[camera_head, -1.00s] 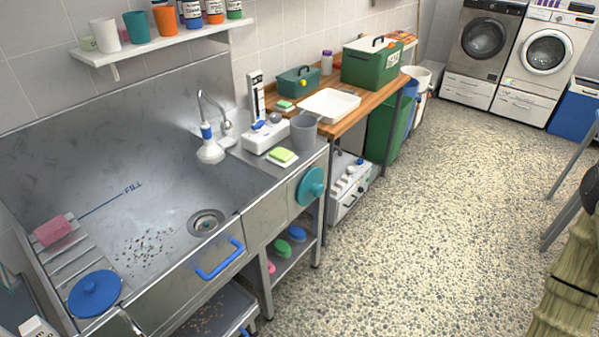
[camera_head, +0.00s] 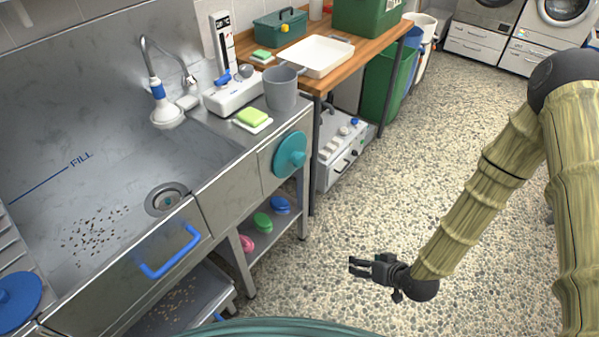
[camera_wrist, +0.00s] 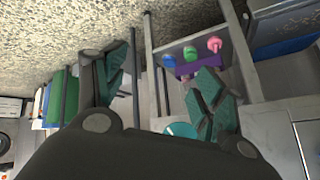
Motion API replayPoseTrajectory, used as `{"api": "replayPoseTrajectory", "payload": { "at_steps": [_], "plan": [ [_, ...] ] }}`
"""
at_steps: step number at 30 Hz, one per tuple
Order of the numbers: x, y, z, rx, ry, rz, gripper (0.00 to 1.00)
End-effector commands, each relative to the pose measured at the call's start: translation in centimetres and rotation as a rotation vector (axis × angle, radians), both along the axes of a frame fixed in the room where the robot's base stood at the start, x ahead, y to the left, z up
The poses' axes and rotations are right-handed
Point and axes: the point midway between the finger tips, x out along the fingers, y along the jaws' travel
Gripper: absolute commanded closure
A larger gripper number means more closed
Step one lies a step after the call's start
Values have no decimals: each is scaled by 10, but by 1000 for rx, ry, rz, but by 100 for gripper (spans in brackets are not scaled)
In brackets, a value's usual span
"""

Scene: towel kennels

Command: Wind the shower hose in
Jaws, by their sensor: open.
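The shower head (camera_head: 166,112), white with a blue grip, stands at the back of the steel sink beside a curved metal pipe (camera_head: 147,58). I cannot clearly make out how much hose is out. A teal round wheel with a knob (camera_head: 290,153) is on the front panel of the counter, right of the sink. It also shows partly in the wrist view (camera_wrist: 181,130), low between the fingers. My gripper (camera_head: 356,266) is open and empty, over the floor in front of the counter, right of and lower than the wheel. Its spread fingers show in the wrist view (camera_wrist: 160,78).
A blue handle (camera_head: 172,254) sticks out from the sink front. A grey cup (camera_head: 283,90) and a green sponge (camera_head: 252,117) stand on the counter edge. Pink, green and blue brushes lie on the shelf below. The speckled floor (camera_head: 440,170) to the right is clear.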

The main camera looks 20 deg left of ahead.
Motion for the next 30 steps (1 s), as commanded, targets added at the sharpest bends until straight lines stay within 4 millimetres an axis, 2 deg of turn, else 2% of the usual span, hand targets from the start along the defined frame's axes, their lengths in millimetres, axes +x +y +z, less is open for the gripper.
{"api": "replayPoseTrajectory", "payload": {
  "at_steps": [1,6,9,12,15,21,26,30],
  "plan": [
    [28,21,-10,45,-78,44,30],
    [103,85,15,187,-337,202,30],
    [139,118,38,262,-489,292,30],
    [165,145,62,326,-625,374,30],
    [182,164,85,374,-737,441,30],
    [197,184,114,424,-861,518,30],
    [201,192,120,433,-881,531,30],
    [207,207,120,433,-881,530,30]
  ]
}}
